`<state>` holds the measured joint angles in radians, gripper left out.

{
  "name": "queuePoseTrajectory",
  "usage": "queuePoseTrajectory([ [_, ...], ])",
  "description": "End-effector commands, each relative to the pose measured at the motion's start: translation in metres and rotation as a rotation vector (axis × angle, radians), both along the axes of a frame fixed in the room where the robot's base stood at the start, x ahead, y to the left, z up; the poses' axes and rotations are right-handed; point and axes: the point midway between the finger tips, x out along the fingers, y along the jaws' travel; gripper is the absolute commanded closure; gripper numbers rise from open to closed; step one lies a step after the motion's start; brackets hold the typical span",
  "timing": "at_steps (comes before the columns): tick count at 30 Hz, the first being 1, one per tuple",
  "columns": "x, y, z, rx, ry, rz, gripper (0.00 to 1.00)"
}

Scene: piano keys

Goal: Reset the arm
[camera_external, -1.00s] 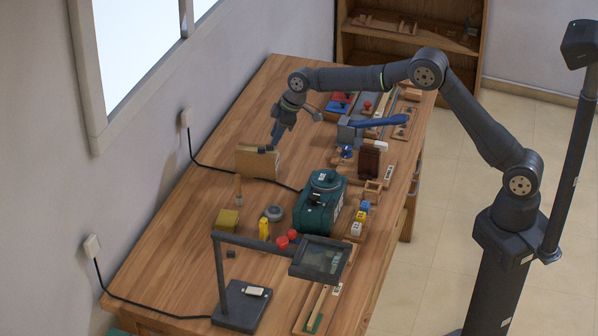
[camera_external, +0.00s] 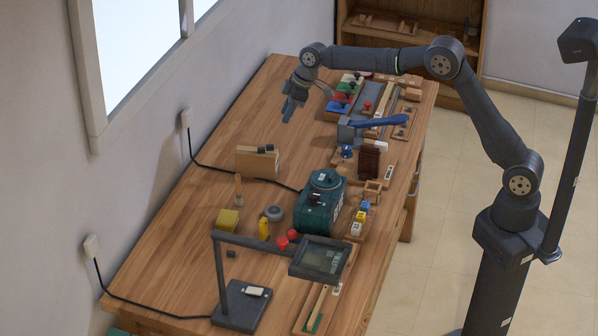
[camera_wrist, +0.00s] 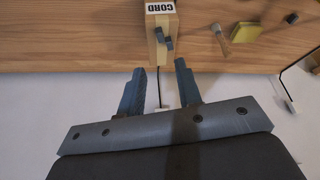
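My gripper (camera_external: 289,108) hangs above the far part of the wooden table, fingers pointing down and empty. In the wrist view my gripper (camera_wrist: 160,80) shows two dark fingers spread apart with nothing between them. A light wooden block (camera_external: 257,162) with dark pieces on top stands on the table, nearer the camera than my gripper and apart from it. In the wrist view this block (camera_wrist: 160,45) bears the label "CORD" and lies beyond the fingertips. No piano keys can be made out with certainty.
The wooden table (camera_external: 180,262) holds a green machine (camera_external: 320,202), a blue-handled device (camera_external: 380,121), colored blocks (camera_external: 358,223) and a lamp-like stand (camera_external: 240,306). Black cords run from wall outlets. A shelf (camera_external: 405,45) stands behind. Free tabletop lies around the light block.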

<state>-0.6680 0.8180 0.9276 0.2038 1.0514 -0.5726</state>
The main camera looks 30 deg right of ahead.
Motion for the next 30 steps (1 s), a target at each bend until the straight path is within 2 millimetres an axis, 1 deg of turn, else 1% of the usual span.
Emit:
queuePoseTrajectory([
  [5,0.003,0.008,-0.021,-0.001,0.002,0.000,0.68],
  [15,0.014,0.031,-0.083,-0.001,0.001,-0.001,0.68],
  [20,0.018,0.042,-0.111,-0.001,0.000,-0.001,0.68],
  [21,0.019,0.042,-0.112,0.001,-0.002,-0.002,0.68],
  [22,0.019,0.042,-0.102,0.004,-0.006,-0.001,0.68],
  [24,0.019,0.042,-0.092,0.003,-0.004,-0.001,0.68],
  [30,0.019,0.041,-0.075,0.001,-0.001,0.000,0.68],
])
